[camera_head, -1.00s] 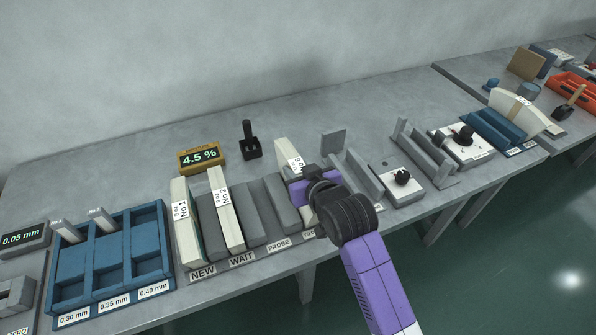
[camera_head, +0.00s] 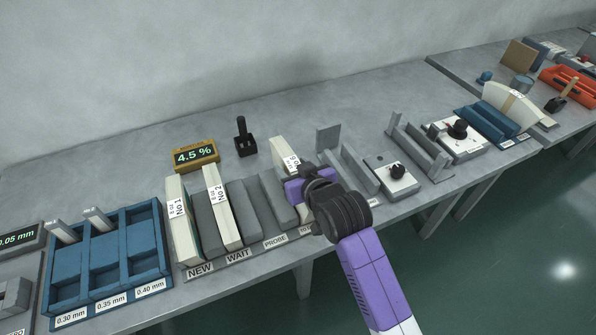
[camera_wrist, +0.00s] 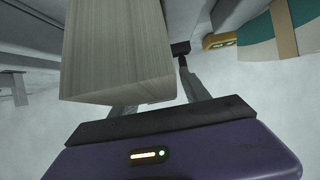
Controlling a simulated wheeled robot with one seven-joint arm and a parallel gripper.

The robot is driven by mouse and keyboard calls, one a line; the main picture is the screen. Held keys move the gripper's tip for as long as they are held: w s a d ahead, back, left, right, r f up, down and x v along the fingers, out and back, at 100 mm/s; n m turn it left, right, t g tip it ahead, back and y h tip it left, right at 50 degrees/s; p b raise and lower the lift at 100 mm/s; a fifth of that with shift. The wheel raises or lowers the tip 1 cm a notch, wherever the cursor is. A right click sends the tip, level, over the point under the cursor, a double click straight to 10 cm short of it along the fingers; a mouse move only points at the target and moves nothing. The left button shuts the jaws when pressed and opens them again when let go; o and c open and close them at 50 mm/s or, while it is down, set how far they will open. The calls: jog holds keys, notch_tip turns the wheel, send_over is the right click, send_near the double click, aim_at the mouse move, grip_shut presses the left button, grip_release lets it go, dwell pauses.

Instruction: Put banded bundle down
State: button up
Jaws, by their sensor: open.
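A pale paper bundle (camera_head: 282,150) with a white label band stands upright in the right part of the grey slotted rack (camera_head: 238,256). My purple gripper (camera_head: 300,189) is at its near right side and hides its lower part. In the wrist view, the pale layered end of a bundle (camera_wrist: 118,50) fills the upper left, close in front of my open gripper (camera_wrist: 150,82). One finger shows right of it; the other is mostly hidden behind it. I cannot tell whether either finger touches it.
Bundles No 1 (camera_head: 179,215) and No 2 (camera_head: 221,205) stand in the rack to the left. A yellow 4.5 % meter (camera_head: 195,156) and a black tool in a stand (camera_head: 244,140) are behind. A grey fixture (camera_head: 347,165) and a knob box (camera_head: 393,177) are close on the right.

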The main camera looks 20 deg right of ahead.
jog(key=shift+s+r, duration=0.25)
jog(key=shift+s, duration=0.1)
jog(key=v, duration=1.1)
jog(key=shift+s+b, duration=0.1)
jog(key=shift+b, duration=0.2)
jog(key=shift+s+f, duration=0.2)
jog(key=shift+s, duration=0.05)
jog(key=s+f, duration=0.3)
jog(key=s, duration=0.4)
jog(key=s+f, duration=0.3)
jog(key=s, duration=0.4)
jog(key=s+r+t, duration=0.1)
jog(key=s+r, duration=0.1)
jog(key=s, duration=0.7)
jog(key=s+r+t, duration=0.1)
jog(key=s+r, duration=0.2)
jog(key=s, duration=0.6)
jog(key=shift+s+r, duration=0.2)
